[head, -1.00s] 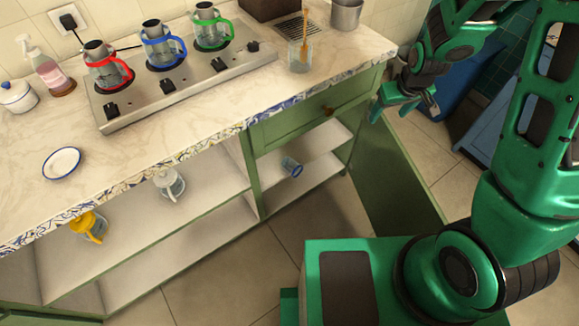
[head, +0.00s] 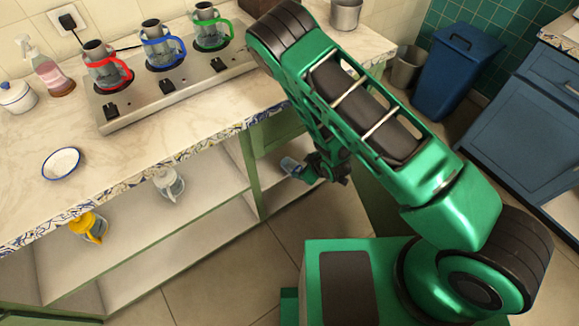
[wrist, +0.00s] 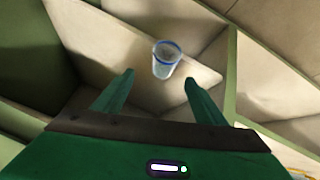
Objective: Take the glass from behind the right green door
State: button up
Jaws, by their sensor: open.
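The glass (wrist: 166,62) is clear with a blue rim. In the wrist view it stands on a pale shelf (wrist: 205,70) inside the cabinet, just beyond my fingertips and roughly centred between them. My gripper (wrist: 157,82) is open and empty. In the head view the glass (head: 290,165) shows beside my gripper (head: 318,172), partly hidden by the arm. The right green door stands open; in the head view my arm covers most of it.
A green upright (wrist: 231,75) divides this compartment from the one beside it. The countertop edge (head: 200,146) overhangs the shelves.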

aim_at(293, 166)
jog(key=x, duration=0.7)
jog(key=s+a+x, duration=0.1)
jog(key=x, duration=0.3)
jog(key=shift+w+f, duration=0.2)
jog(key=shift+f, duration=0.1)
jog(key=c, duration=1.1)
